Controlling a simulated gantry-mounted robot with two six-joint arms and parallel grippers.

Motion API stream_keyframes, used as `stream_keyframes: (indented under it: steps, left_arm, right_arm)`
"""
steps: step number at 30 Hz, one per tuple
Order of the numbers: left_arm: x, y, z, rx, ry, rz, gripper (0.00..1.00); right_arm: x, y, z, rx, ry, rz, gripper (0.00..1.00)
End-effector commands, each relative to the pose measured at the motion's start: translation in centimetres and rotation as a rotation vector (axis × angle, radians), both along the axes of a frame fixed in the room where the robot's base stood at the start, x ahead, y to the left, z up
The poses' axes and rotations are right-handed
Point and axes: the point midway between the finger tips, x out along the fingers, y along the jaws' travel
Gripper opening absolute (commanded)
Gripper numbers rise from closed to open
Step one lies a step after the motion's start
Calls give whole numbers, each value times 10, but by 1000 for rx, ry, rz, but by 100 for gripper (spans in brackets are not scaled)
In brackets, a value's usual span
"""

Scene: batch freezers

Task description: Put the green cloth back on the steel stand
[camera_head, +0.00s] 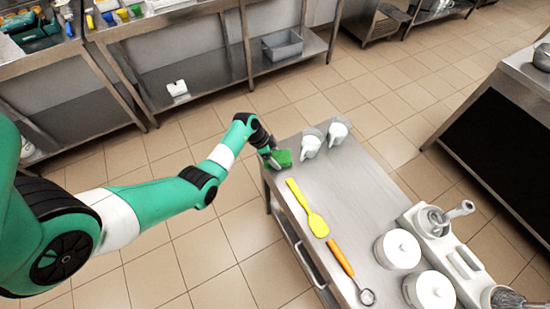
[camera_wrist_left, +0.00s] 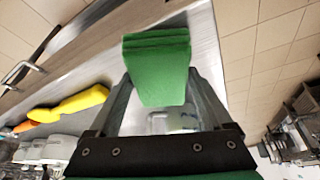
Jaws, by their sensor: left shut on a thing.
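The green cloth (camera_head: 281,159) is at the far left corner of the steel stand (camera_head: 345,180) in the head view. In the left wrist view the folded green cloth (camera_wrist_left: 158,68) sits between the fingers of my left gripper (camera_head: 271,158). The left gripper is shut on the cloth. The cloth is over the stand's top near its edge; I cannot tell whether it touches the surface. My right gripper is in neither view.
Two white jugs (camera_head: 311,143) (camera_head: 338,131) stand beside the cloth. A yellow spatula (camera_head: 309,207) and an orange-handled scoop (camera_head: 341,258) lie along the stand's left edge. White tubs (camera_head: 398,249) and a white caddy (camera_head: 455,252) stand at the near right. The stand's middle is clear.

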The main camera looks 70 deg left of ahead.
Motion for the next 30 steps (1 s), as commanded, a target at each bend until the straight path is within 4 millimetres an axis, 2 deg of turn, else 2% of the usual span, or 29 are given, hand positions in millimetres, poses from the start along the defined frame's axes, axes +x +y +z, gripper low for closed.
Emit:
stream_keyframes:
  steps: [5,6,8,17,20,30]
  left_arm:
    - [0,0,-2,-1,0,0,14]
    - [0,0,-2,-1,0,0,89]
    - [0,0,-2,-1,0,0,100]
    - [0,0,2,1,0,0,100]
    - [-4,2,17,0,-1,1,100]
    - [-34,10,91,1,-1,2,100]
  right_arm:
    - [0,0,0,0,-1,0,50]
    - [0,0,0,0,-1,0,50]
    - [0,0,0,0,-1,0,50]
    - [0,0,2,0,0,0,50]
    - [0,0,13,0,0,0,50]
    - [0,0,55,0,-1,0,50]
